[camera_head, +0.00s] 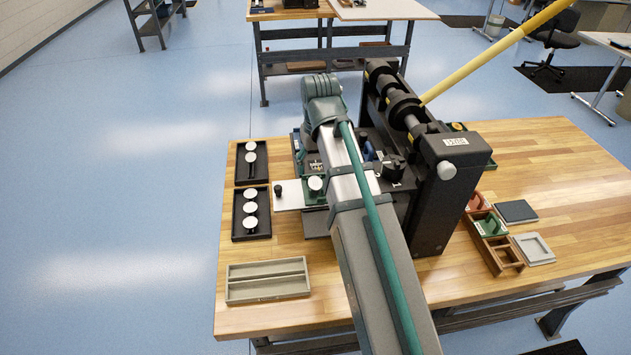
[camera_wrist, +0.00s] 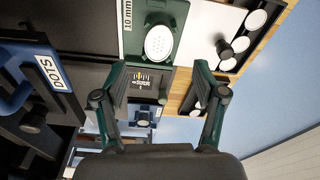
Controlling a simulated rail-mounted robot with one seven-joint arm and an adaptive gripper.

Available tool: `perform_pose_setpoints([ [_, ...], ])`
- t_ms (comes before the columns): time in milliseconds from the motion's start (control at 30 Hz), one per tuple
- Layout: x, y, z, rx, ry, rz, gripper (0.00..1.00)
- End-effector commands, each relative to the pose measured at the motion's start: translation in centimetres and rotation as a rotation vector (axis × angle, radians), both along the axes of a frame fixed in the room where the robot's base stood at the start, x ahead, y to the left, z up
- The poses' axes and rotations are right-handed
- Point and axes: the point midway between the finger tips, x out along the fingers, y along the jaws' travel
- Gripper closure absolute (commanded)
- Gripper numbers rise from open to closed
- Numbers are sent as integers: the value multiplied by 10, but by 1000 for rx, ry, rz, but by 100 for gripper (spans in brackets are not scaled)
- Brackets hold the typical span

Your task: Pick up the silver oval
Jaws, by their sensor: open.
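In the head view my arm hides my gripper and part of the press.
A black press (camera_head: 445,165) with a long yellow lever (camera_head: 490,55) stands right of my arm. Black trays (camera_head: 237,175) (camera_head: 236,232) with pale discs lie left. A beige tray (camera_head: 267,283) lies front left; a wooden organiser (camera_head: 491,262) lies right.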

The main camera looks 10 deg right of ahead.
Motion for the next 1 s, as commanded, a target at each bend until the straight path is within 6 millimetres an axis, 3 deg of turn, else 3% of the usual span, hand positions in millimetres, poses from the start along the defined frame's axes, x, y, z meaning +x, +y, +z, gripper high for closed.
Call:
perform_pose_setpoints([
  [267,1,-1,-12,0,1,1,30],
  [700,5,-2,-52,0,0,1,30],
  [1000,6,-1,-55,0,-1,1,30],
])
